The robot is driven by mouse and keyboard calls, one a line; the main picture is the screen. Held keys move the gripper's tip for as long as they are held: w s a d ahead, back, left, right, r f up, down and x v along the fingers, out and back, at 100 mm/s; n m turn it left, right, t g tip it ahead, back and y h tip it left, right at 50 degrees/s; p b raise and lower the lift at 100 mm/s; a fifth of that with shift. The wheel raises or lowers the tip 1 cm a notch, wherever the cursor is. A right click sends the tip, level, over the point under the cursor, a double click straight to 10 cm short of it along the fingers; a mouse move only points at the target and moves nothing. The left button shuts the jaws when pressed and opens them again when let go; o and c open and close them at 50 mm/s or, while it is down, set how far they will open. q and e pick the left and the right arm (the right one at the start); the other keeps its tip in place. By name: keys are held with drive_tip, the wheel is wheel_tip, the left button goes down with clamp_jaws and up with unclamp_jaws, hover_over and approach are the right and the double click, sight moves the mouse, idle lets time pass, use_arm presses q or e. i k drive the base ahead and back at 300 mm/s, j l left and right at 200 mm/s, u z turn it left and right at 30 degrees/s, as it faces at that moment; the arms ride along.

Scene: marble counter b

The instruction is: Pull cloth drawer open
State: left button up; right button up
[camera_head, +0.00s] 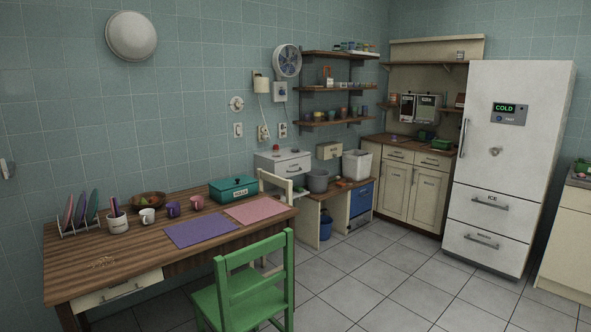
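No drawer with a readable cloth label shows. A cream drawer (118,289) with a handle sits under the left front of the wooden table; any label on it is too small to read. Two shallow drawers are in the back cabinet, one on the left (398,155) and one on the right (434,162); both look shut. A white unit (285,163) behind the table has a front with a dark handle. Neither of my grippers is in view.
A green chair (255,280) stands at the table (190,250), right of the cream drawer. The table holds mats, mugs, a bowl, a plate rack and a teal box (233,190). A white fridge (508,150) stands right. The tiled floor (400,285) between is clear.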

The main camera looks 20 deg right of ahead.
sight(289, 168)
drive_tip(key=i+l+z, duration=0.25)
drive_tip(key=i+z, duration=0.15)
drive_tip(key=i, duration=0.15)
drive_tip(key=i+l+z, duration=0.1)
drive_tip(key=i+z, duration=0.25)
drive_tip(key=i, duration=0.25)
drive_tip(key=i+l+z, duration=0.2)
drive_tip(key=i+z, duration=0.15)
drive_tip(key=i, duration=0.3)
drive_tip(key=i+z, duration=0.4)
drive_tip(key=i, duration=0.25)
drive_tip(key=i+j+z, duration=0.2)
drive_tip(key=i+z, duration=0.15)
drive_tip(key=i, duration=0.25)
drive_tip(key=i+u, duration=0.5)
drive_tip(key=i+l+u, duration=0.25)
drive_tip(key=i+u, duration=0.2)
drive_tip(key=i, duration=0.2)
